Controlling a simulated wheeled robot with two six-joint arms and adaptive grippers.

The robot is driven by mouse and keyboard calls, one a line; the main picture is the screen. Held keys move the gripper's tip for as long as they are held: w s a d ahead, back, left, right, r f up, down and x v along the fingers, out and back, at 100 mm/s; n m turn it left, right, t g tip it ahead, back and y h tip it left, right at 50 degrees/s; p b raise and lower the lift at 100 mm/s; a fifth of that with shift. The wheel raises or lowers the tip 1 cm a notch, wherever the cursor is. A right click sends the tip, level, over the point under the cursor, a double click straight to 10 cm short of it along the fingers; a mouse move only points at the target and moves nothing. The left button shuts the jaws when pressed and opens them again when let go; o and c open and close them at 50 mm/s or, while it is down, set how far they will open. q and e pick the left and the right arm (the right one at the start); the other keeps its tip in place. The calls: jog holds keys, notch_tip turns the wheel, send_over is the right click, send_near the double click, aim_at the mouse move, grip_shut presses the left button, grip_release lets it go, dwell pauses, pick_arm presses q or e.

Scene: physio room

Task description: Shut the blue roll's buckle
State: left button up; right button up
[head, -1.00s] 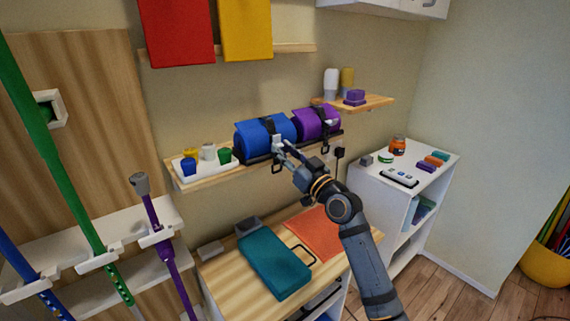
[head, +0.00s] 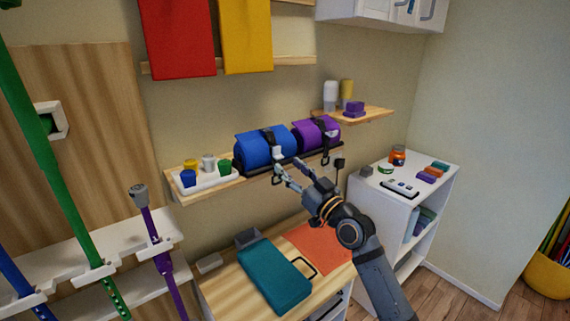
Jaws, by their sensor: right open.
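The blue roll (head: 255,150) lies on a dark tray (head: 290,165) on the wooden wall shelf, with a black strap around it. A pale buckle part (head: 278,153) shows on its front, low on the strap; whether the buckle is shut is too small to tell. My right gripper (head: 281,170) is open, its fingertips just below and in front of the buckle; I cannot tell if they touch it. My left gripper is not in view.
A purple roll (head: 316,134) with its own strap lies right of the blue roll. A white tray (head: 206,180) with small cups stands to the left. Below are a teal case (head: 273,276) and an orange mat (head: 318,248) on a wooden top.

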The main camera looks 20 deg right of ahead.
jog(key=v, duration=0.4)
jog(key=shift+s, duration=0.15)
jog(key=shift+d, duration=0.1)
